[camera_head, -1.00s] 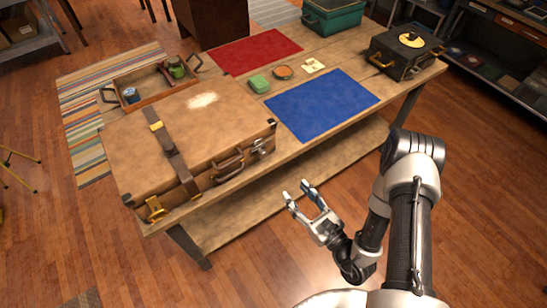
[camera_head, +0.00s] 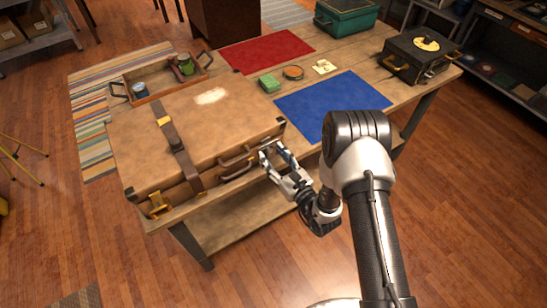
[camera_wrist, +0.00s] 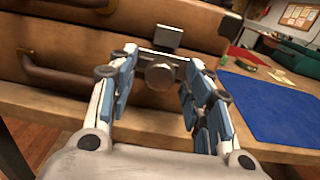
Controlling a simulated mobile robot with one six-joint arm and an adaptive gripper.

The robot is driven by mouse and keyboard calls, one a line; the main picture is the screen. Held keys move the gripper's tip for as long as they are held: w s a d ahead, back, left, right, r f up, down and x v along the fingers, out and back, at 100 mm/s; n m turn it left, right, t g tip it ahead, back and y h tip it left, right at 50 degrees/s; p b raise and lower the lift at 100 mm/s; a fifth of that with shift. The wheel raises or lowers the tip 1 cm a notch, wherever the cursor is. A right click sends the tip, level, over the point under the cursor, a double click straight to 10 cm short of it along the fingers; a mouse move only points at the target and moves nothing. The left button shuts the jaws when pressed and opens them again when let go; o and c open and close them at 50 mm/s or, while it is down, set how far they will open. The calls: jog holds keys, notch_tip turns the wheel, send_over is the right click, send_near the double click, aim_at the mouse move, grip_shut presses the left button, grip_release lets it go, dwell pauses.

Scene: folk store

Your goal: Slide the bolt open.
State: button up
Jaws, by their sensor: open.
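A large tan suitcase (camera_head: 200,130) lies on the wooden table, with a strap around its left part. In the wrist view, a metal bolt with a round knob (camera_wrist: 160,74) is on the suitcase front, below a square metal plate (camera_wrist: 168,36). My gripper (camera_head: 275,152) is at the right end of the suitcase front in the head view and hides the bolt there. In the wrist view my gripper (camera_wrist: 158,80) is open, one finger on each side of the knob. I cannot tell whether the fingers touch it.
A brown handle (camera_wrist: 62,78) is left of the bolt. A blue mat (camera_head: 330,103) lies to the right on the table (camera_wrist: 262,143). A wooden tray (camera_head: 160,92) stands behind the suitcase.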

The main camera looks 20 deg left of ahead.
jog(key=shift+w+a, duration=0.1)
jog(key=shift+a, duration=0.05)
grip_shut()
dwell(0.6)
